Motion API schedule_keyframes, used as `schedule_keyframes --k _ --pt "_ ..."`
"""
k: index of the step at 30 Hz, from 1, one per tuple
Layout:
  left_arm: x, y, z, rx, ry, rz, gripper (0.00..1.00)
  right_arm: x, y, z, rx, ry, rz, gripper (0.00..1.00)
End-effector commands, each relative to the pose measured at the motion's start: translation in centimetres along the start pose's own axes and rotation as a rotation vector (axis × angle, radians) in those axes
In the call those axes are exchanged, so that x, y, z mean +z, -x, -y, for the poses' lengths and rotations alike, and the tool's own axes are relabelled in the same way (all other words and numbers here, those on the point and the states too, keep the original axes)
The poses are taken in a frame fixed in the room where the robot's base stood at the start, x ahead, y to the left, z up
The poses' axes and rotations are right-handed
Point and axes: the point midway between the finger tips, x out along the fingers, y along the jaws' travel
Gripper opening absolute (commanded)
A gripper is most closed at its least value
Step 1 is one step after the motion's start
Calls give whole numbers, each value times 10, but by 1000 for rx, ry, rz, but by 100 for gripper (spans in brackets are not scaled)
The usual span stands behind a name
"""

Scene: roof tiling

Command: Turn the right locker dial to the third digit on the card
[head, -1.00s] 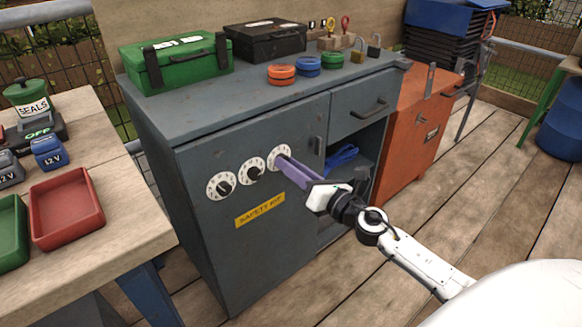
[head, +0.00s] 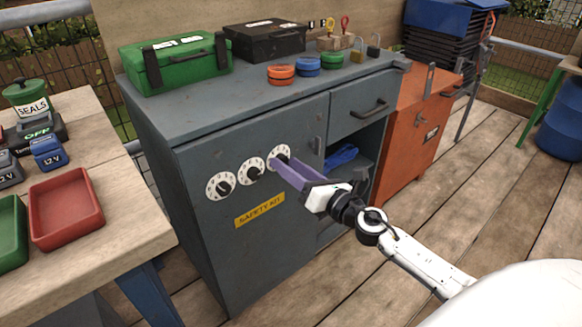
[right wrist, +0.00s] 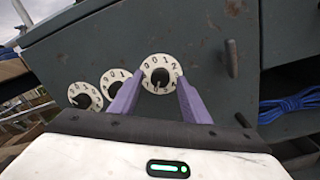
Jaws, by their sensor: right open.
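The right locker dial (head: 280,157) is a white numbered disc with a black knob, last in a row of three on the grey cabinet door (head: 240,270). It also shows in the right wrist view (right wrist: 160,66). My right gripper (head: 275,164) has purple fingers, open and pointed at this dial. In the right wrist view the two fingertips (right wrist: 160,79) stand on either side of the dial's lower part, with the knob between them; contact cannot be told. The middle dial (head: 251,171) and left dial (head: 220,186) sit beside it. No card is recognisable. My left gripper is not in view.
A yellow safety kit label (head: 259,210) is below the dials. A door handle (right wrist: 232,58) is right of the dial. Boxes, coloured discs and padlocks stand on the cabinet top. A workbench with trays (head: 66,208) is at left.

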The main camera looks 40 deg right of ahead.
Motion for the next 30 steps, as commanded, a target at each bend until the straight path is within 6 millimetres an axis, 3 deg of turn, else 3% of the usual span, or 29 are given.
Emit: schedule_keyframes --k 5,21,30 --pt "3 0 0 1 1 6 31 -2 9 1 -2 -1 -1 43" --pt "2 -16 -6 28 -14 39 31 -2 94 1 -1 -3 -1 43" --pt "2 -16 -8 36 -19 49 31 0 103 0 1 0 0 43"
